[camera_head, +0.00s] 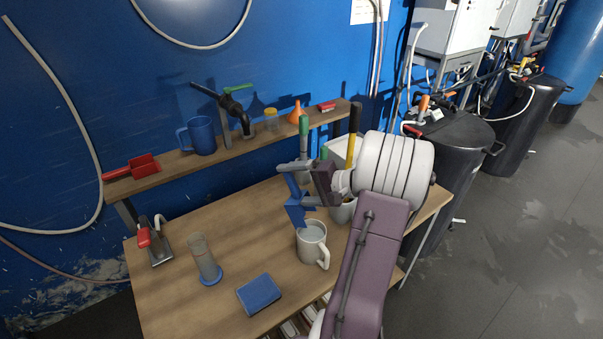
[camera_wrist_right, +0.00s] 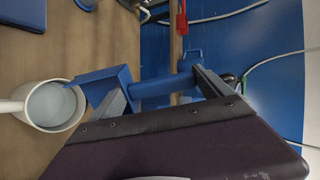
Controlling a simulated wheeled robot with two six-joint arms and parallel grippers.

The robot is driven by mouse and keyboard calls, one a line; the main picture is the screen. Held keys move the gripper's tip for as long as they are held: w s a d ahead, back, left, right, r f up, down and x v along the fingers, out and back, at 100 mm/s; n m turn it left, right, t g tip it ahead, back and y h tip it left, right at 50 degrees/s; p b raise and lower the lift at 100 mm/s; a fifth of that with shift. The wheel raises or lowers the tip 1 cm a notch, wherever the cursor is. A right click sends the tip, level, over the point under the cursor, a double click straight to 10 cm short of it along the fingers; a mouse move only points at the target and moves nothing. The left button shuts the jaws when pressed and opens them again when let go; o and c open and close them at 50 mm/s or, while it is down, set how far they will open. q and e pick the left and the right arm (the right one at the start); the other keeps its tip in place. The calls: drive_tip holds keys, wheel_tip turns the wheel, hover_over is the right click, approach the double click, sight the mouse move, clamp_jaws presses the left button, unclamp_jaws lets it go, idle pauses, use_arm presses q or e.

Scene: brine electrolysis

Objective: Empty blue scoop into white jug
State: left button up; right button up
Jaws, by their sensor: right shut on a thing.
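My right gripper (camera_head: 308,182) is shut on the handle of the blue scoop (camera_head: 296,214), above the wooden table. The scoop hangs tilted with its pan low, close to the rim of the white jug (camera_head: 311,254). In the right wrist view, the scoop's pan (camera_wrist_right: 104,82) lies beside the jug (camera_wrist_right: 22,106) and its corner reaches the rim; I cannot tell whether they touch. The jug stands upright, handle toward the front right, with pale grey contents. The inside of the scoop is not clear. My left gripper is not in view.
A blue box (camera_head: 259,294) and a clear cylinder on a blue foot (camera_head: 204,258) stand left of the jug. Behind my right gripper is another white vessel (camera_head: 343,212). A wall shelf (camera_head: 175,166) holds a red scoop (camera_head: 142,165) and a blue mug (camera_head: 201,136).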

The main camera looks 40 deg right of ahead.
drive_tip(key=w+a+f+g+h+p, duration=0.3)
drive_tip(key=g+p, duration=0.9)
drive_tip(key=p, duration=1.8)
drive_tip(key=w+f+h, duration=0.2)
drive_tip(key=w+f, duration=0.1)
drive_tip(key=f, duration=0.1)
drive_tip(key=shift+w+g, duration=0.3)
drive_tip(key=shift+w, duration=0.05)
drive_tip(key=shift+r, duration=0.1)
